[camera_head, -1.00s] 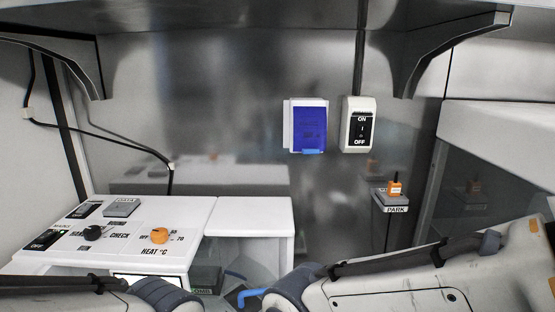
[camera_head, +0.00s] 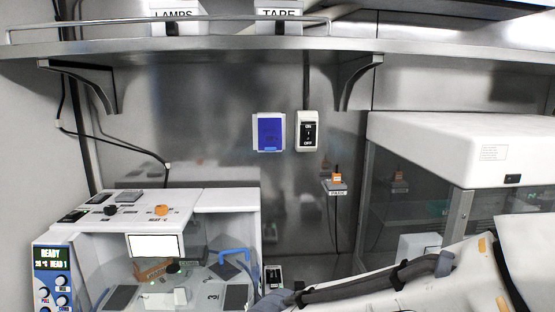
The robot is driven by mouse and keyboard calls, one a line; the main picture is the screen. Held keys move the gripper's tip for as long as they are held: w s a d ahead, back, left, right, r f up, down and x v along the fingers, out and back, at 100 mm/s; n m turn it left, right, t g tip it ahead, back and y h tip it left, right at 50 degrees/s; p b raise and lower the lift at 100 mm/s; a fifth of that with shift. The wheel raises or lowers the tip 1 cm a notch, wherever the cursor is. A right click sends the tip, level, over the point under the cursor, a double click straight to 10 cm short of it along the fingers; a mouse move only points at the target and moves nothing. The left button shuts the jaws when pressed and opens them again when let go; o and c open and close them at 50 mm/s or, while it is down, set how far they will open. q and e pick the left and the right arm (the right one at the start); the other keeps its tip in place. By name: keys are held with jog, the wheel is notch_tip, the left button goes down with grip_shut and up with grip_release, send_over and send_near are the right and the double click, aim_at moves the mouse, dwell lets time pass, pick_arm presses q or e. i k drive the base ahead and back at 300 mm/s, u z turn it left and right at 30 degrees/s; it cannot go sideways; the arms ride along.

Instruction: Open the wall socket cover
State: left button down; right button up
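The wall socket cover (camera_head: 270,132) is a blue panel in a white frame on the steel back wall, near the middle of the head view. It appears shut, with a lighter blue tab at its lower edge. The socket itself is hidden behind it. My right arm comes in from the lower right, well below and to the right of the cover, but its gripper is not in view. My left arm and gripper are not in view. Nothing touches the cover.
An ON/OFF switch (camera_head: 307,131) is just right of the cover. An orange-topped PARK holder (camera_head: 336,185) sits lower right. A steel shelf (camera_head: 210,47) runs above. A white console (camera_head: 227,201) and machine with a blue handle (camera_head: 236,256) stand below left.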

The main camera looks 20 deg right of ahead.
aim_at(269, 130)
jog(key=z, duration=0.4)
jog(key=i, duration=0.95)
